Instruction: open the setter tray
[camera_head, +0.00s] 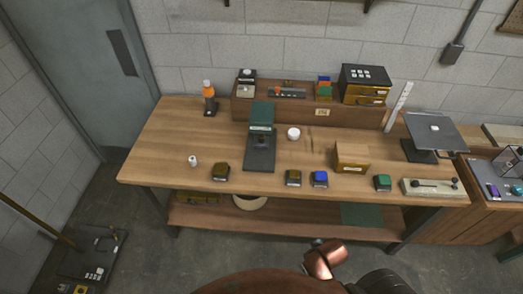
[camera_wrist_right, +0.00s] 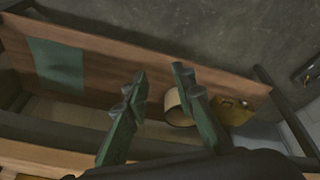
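No part in view is clearly readable as the setter tray. A low wooden box with a label (camera_head: 352,157) sits on the right half of the bench. The wooden riser (camera_head: 300,114) at the back has a small label plate (camera_head: 322,112) on its front. A black cabinet with yellow drawer fronts (camera_head: 365,93) stands on the riser, its drawers looking shut. My right gripper (camera_wrist_right: 158,82) shows in the right wrist view, green fingers apart and empty, over the floor and lower shelf, away from the benchtop things. My left gripper is not in view.
The bench (camera_head: 145,165) holds a green-and-black stand (camera_head: 261,150), a white cup (camera_head: 293,133), several small coloured blocks along the front and a dark plate on a stand (camera_head: 437,131). A round bin (camera_wrist_right: 178,108) is on the lower shelf. Bare wood lies at the bench's left.

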